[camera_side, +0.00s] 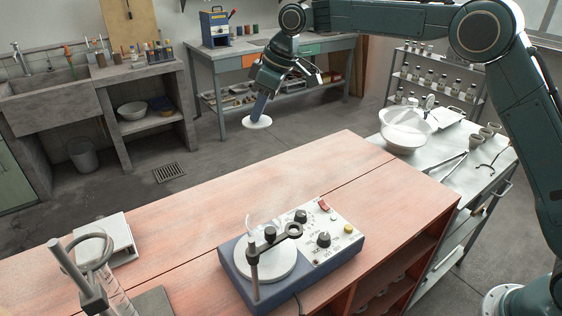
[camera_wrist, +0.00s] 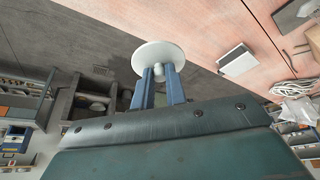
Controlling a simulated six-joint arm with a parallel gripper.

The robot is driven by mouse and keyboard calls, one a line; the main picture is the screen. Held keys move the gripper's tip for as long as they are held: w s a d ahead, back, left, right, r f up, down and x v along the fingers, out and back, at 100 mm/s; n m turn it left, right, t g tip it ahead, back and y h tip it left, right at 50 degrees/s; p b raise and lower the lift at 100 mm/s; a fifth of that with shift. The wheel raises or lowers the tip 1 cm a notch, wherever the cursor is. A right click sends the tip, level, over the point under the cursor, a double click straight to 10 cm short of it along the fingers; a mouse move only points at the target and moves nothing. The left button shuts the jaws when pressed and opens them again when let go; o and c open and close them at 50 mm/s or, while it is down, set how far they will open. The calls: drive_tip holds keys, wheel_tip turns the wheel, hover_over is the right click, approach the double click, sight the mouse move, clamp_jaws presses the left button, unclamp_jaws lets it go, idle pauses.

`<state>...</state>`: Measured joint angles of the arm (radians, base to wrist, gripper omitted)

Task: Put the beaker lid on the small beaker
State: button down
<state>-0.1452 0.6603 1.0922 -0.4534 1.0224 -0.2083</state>
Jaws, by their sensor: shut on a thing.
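The beaker lid (camera_side: 257,122) is a flat white disc. My gripper (camera_side: 261,108) is shut on its small knob and holds it in the air, beyond the far edge of the wooden bench. In the wrist view the lid (camera_wrist: 152,56) sits just past the blue fingertips (camera_wrist: 159,75), with the round knob between them. A clear glass vessel (camera_side: 256,222), which looks like the small beaker, shows faintly on the round plate of the hotplate (camera_side: 236,278). Its outline is hard to make out. The lid is well apart from it.
A post with a clamp (camera_side: 254,268) stands at the hotplate's front. A ring stand (camera_side: 72,272) with glassware and a white box (camera_side: 118,232) are at the left. A white bowl (camera_side: 404,138) is on the side table. The middle of the wooden bench (camera_side: 190,225) is clear.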

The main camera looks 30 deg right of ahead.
drive_tip(key=shift+r, duration=0.1)
idle(0.3)
drive_tip(key=shift+r, duration=1.35)
drive_tip(key=s+a+f+n+g, duration=0.1)
drive_tip(key=s+a+n, duration=0.3)
drive_tip(key=s, duration=0.3)
drive_tip(key=s+a+f+n+g, duration=0.1)
drive_tip(key=s+a+n+g, duration=0.1)
drive_tip(key=s+a+n, duration=0.2)
drive_tip(key=s+a+f+n+g+y, duration=0.1)
drive_tip(key=s+a+n, duration=0.3)
drive_tip(key=s, duration=0.6)
drive_tip(key=shift+s+f, duration=0.35)
drive_tip(key=shift+s, duration=0.05)
drive_tip(key=shift+f, duration=0.2)
drive_tip(key=shift+f, duration=1.4)
